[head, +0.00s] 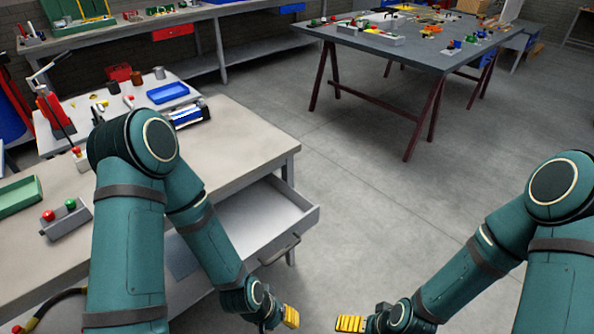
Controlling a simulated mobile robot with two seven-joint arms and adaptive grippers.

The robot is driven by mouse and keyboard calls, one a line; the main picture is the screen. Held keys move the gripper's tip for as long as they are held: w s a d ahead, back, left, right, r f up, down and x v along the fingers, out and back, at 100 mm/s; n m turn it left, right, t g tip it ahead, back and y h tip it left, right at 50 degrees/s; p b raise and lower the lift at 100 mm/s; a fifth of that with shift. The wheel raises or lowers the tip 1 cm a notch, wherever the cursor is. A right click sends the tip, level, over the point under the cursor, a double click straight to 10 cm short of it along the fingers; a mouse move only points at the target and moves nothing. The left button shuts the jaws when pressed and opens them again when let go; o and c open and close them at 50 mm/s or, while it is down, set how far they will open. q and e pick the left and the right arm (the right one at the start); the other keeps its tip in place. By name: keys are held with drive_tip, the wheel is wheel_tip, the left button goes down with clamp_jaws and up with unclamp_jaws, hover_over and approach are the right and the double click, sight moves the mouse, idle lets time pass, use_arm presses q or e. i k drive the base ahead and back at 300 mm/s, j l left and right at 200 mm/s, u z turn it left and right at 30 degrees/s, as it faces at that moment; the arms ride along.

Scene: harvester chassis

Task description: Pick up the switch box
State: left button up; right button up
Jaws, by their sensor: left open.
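The switch box (66,222), a small grey box with a red and a green button on top, lies on the near workbench (240,140) at the left, beside my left arm. My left gripper (289,317) is at the bottom middle, out in front of the open drawer and well away from the switch box. Its yellow fingertip pad shows and nothing is seen in it; it is open. My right gripper (351,323) is at the bottom edge, facing the left one across a small gap. Only its yellow pad shows clearly, so its opening cannot be made out.
A green tray (18,195) lies left of the switch box. An open drawer (262,215) sticks out of the workbench. A blue tray (168,93) and a red lever tool (54,115) stand farther back. The floor (400,220) in the middle is clear.

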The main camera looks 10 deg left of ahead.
sight(66, 220)
drive_tip(key=u, duration=1.95)
drive_tip(key=j+z, duration=0.1)
drive_tip(key=z, duration=0.3)
drive_tip(key=i+j+z, duration=0.1)
drive_tip(key=z, duration=0.25)
drive_tip(key=j+z, duration=0.1)
drive_tip(key=z, duration=0.3)
drive_tip(key=j+z, duration=0.1)
drive_tip(key=z, duration=0.3)
drive_tip(key=j+z, duration=0.3)
drive_tip(key=j, duration=0.15)
drive_tip(key=k+j+z, duration=0.15)
drive_tip(key=j+z, duration=0.15)
drive_tip(key=j, duration=0.15)
